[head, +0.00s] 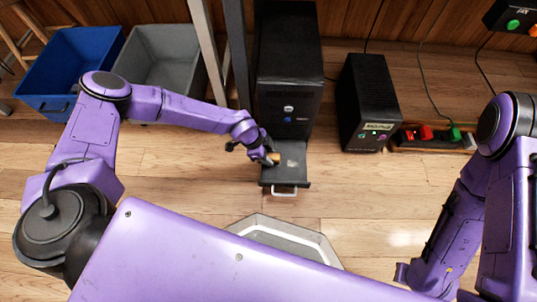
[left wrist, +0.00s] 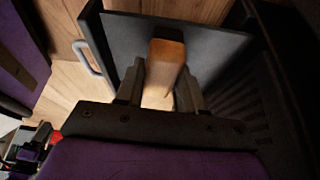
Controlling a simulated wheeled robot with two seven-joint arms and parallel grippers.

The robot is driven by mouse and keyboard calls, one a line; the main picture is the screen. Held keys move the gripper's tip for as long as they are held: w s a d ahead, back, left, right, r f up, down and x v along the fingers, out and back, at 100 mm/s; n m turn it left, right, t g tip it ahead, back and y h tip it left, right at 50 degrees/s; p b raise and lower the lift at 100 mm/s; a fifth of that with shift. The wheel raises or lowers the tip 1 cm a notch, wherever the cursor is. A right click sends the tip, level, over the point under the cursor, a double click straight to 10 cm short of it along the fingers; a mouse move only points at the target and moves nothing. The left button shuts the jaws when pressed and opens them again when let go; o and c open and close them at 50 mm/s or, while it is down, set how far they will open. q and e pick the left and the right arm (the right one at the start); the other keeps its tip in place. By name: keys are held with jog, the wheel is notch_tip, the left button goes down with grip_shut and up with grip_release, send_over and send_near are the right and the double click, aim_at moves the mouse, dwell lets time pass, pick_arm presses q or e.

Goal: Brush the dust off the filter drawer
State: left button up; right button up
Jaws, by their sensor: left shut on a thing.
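The filter drawer (head: 297,177) is a flat black tray pulled out low at the front of a black tower unit (head: 290,75), with a pale handle on its front edge. A small pale patch of dust (head: 292,163) shows on it. My left gripper (head: 270,158) is over the drawer's left part, shut on a brush with a wooden handle (head: 275,158). In the left wrist view the wooden handle (left wrist: 166,62) stands between the two fingers, against the dark drawer (left wrist: 207,43); the bristles are hidden. My right arm is at the right edge of the head view; its gripper does not show.
A smaller black box (head: 366,100) stands right of the tower, beside a strip with red and green plugs (head: 430,137). A blue bin (head: 68,65) and a grey bin (head: 160,57) stand at the back left. The wooden floor around the drawer is mostly clear.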

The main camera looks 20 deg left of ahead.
pick_arm(q)
jog(key=shift+r+p, duration=1.1)
jog(key=shift+r, duration=0.6)
notch_tip(320, 180, up, 3)
jog(key=p, duration=0.3)
jog(key=shift+r, duration=0.1)
jog(key=shift+w, duration=0.1)
